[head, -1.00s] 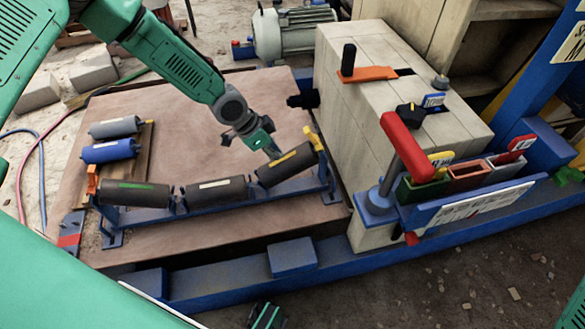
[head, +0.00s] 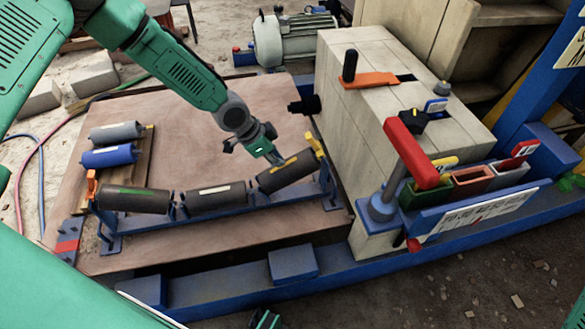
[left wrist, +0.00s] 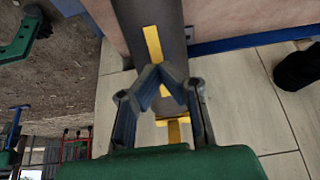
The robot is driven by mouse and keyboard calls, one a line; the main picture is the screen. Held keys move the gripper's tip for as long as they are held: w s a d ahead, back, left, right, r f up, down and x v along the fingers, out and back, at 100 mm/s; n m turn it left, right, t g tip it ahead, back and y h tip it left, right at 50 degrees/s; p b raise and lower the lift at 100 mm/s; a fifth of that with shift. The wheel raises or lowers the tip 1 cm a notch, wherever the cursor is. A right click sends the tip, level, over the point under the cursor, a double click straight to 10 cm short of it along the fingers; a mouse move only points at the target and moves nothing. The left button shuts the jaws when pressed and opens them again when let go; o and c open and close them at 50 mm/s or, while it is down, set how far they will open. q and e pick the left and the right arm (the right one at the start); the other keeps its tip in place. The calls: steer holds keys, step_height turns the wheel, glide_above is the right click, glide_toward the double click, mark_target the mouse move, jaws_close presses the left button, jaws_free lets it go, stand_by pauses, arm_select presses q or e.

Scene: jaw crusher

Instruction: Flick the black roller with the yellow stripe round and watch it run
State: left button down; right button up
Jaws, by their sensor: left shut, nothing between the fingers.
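The black roller with the yellow stripe (head: 301,173) is the right one of three rollers on a blue frame (head: 223,217). It is tilted, its right end higher. Its stripe faces up in the head view. My left gripper (head: 276,161) is shut and empty, its fingertips at the roller's upper far side. In the left wrist view the fingers (left wrist: 163,72) meet in front of the roller (left wrist: 171,22), over its stripe. I cannot tell whether they touch it.
A green-striped roller (head: 134,200) and a white-striped roller (head: 215,198) sit left on the same frame. Grey (head: 116,132) and blue (head: 110,156) spare rollers lie on a wooden rack. A pale block housing (head: 385,120) with a red-handled lever (head: 411,150) stands close on the right.

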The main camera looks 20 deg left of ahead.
arm_select(q)
steer(key=shift+f, duration=0.25)
stand_by(0.4)
steer(key=shift+w+d+f+b, duration=0.2)
steer(key=shift+f+b, duration=0.15)
steer(key=shift+b, duration=0.15)
steer(key=shift+r, duration=0.1)
steer(key=shift+s+a+r+p, duration=0.2)
steer(key=shift+r+p, duration=0.35)
steer(key=shift+p, duration=0.2)
steer(key=shift+s, duration=0.15)
steer(key=s+d+f+p, duration=0.1)
steer(key=s+d+p, duration=0.1)
steer(key=s+d, duration=0.2)
steer(key=shift+s+f+p, duration=0.15)
steer(key=shift+f+p, duration=0.1)
steer(key=shift+p, duration=0.05)
steer(key=shift+d, duration=0.1)
